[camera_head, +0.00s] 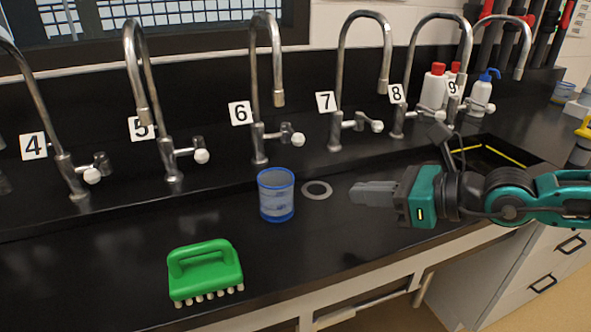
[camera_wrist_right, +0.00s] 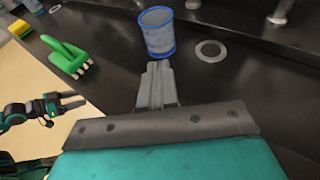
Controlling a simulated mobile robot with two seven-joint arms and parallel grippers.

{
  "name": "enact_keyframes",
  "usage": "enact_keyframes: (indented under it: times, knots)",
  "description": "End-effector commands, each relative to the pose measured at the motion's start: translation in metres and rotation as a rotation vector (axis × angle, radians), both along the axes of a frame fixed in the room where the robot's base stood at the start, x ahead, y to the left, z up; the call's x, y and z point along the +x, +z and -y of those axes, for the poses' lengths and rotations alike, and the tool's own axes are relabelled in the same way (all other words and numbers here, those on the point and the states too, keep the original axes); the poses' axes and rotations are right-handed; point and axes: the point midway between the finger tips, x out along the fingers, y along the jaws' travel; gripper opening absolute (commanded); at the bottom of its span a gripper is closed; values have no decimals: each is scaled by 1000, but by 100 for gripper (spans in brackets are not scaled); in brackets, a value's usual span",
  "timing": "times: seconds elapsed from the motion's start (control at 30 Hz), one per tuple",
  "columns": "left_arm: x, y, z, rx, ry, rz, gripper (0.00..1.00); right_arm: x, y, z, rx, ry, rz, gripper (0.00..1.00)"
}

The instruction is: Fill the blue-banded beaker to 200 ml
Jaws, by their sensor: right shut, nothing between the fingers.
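The blue-banded beaker (camera_head: 276,196) stands upright on the black sink surface in front of tap 6 (camera_head: 264,90), roughly below its spout. It has blue rims and pale markings; I cannot tell whether it holds water. It also shows in the right wrist view (camera_wrist_right: 157,34). My right gripper (camera_head: 354,194) is shut and empty, to the right of the beaker, pointing at it with a gap between. Its fingers (camera_wrist_right: 157,68) show in the right wrist view. My left gripper (camera_wrist_right: 76,101) is at the left of that view, fingers apart, far from the beaker.
A grey drain ring (camera_head: 317,190) lies just right of the beaker. A green brush (camera_head: 205,270) lies front left. Tap 5 (camera_head: 168,150) and tap 7 (camera_head: 350,122) flank tap 6. Bottles (camera_head: 433,88) stand at the back right. The surface between beaker and brush is clear.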

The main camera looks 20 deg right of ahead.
Motion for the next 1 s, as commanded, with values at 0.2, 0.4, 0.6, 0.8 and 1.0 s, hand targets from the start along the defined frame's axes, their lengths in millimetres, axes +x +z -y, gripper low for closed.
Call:
enact_keyframes:
  times: [0.2,0.4,0.6,0.8,1.0]
  knots:
    - [-1,-2,1,-2,-1,-1,60,4,0,-3,4,2,-2,0]
    - [-2,-4,4,-6,-6,-6,60,14,0,-13,6,4,0,0]
    - [-2,3,7,-12,-10,-2,60,28,2,-23,6,1,0,0]
    - [-1,6,6,-10,-8,7,60,44,3,-36,6,1,-1,0]
    - [-2,3,0,1,1,-3,60,65,3,-54,5,2,0,0]
